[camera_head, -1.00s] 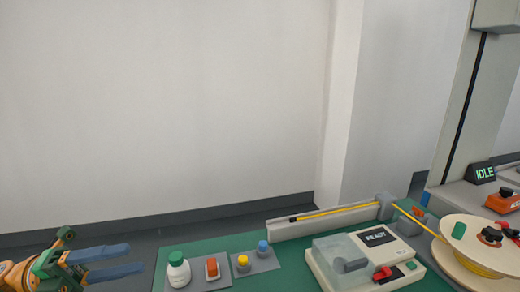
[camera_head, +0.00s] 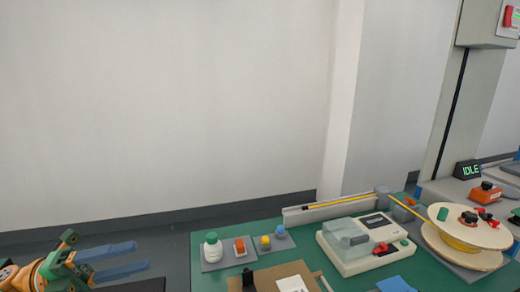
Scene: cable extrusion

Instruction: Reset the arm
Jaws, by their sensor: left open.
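My left gripper (camera_head: 122,260) is at the lower left, with its two blue fingers apart and nothing between them. It is left of the green table (camera_head: 305,252) and clear of the things on it. My right gripper is not in view. A yellow cable (camera_head: 345,201) lies along a grey rail (camera_head: 300,217) at the back of the table and runs to a cream spool (camera_head: 470,226) at the right. A cream machine (camera_head: 340,256) with a clear cover and a red handle stands in front of the rail.
A white bottle with a green cap (camera_head: 212,251), a red switch (camera_head: 240,247), and yellow (camera_head: 265,242) and blue (camera_head: 280,231) buttons stand at the table's left. A brown board (camera_head: 262,278) lies in front. A sign (camera_head: 468,170) reads IDLE. The floor between gripper and table is free.

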